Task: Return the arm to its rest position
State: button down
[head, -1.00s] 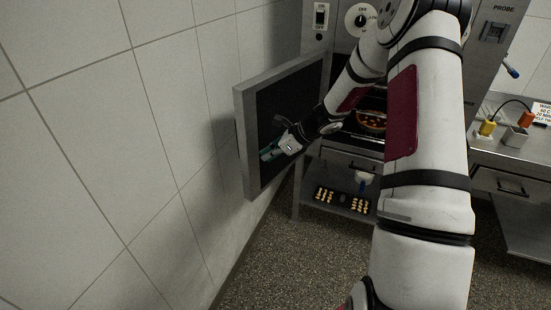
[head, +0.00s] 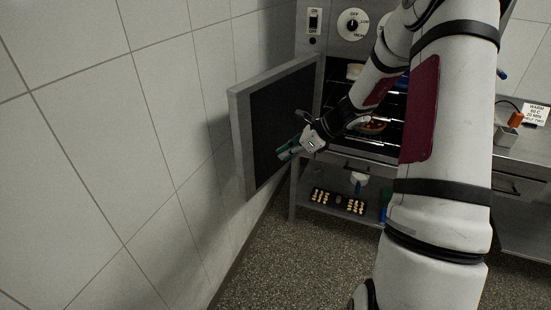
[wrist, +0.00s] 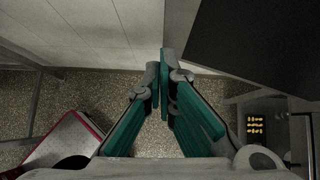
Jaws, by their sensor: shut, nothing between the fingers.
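My gripper (head: 286,153) is in front of the inner face of the open oven door (head: 238,140) in the head view. In the wrist view my gripper (wrist: 163,70) shows its teal fingers together at the tips, with nothing between them. The dark door panel (wrist: 270,45) fills the upper right of the wrist view, apart from the fingers. My arm reaches from the right across the oven front (head: 333,50) and hides part of it.
The oven holds a dish of food (head: 372,126) on a rack. A tray of small pieces (head: 338,201) lies on the low shelf. A tiled wall (head: 120,150) stands left of the door. A steel side table (head: 520,165) stands right. Speckled floor (head: 290,260) is clear in front.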

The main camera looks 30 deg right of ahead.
jog(key=shift+s+a+v, duration=0.1)
jog(key=shift+a+v, duration=0.05)
jog(key=shift+v, duration=0.6)
jog(key=shift+s+a+v, duration=0.1)
jog(key=shift+a+v, duration=0.05)
jog(key=shift+v, duration=0.6)
jog(key=s+a+r+n+g+h, duration=0.1)
jog(key=s+a+r+n+g, duration=0.1)
jog(key=s+a+r+n, duration=0.45)
jog(key=s+a+r+n+g+h, duration=0.1)
jog(key=s+a+r+n, duration=0.3)
jog(key=a+r+n, duration=0.4)
jog(key=s+a+r+n+h, duration=0.1)
jog(key=s+r+n+h, duration=0.1)
jog(key=s+n, duration=0.4)
jog(key=s+a+r+n+t+h, duration=0.1)
jog(key=s+a+r+n+h, duration=0.1)
jog(key=s+n, duration=0.5)
jog(key=s+r, duration=0.1)
jog(key=s, duration=0.2)
jog(key=shift+s+a+r+t, duration=0.15)
jog(key=shift+s+r+t, duration=0.15)
jog(key=shift+s, duration=0.1)
